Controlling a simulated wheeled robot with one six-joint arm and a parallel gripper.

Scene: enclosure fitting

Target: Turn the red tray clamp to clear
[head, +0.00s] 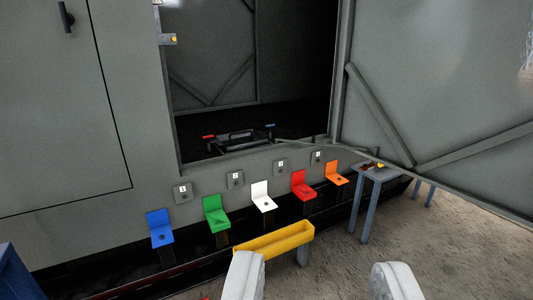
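Inside the dark opening of the enclosure, a dark tray (236,143) with a raised handle lies on the floor. A small red clamp (208,137) shows at its left end and a small blue clamp (270,125) at its right end. Both are too small to tell how they are turned. My gripper (318,268) shows as two pale fingers at the bottom edge. They are wide apart with nothing between them. It is outside the enclosure, well short of the tray and the red clamp.
Blue, green, white, red (303,187) and orange brackets line the sill below the opening. A yellow trough (274,241) stands in front. A small table (376,173) with small items is at right. An open door (440,90) fills the right. Bare ground lies at lower right.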

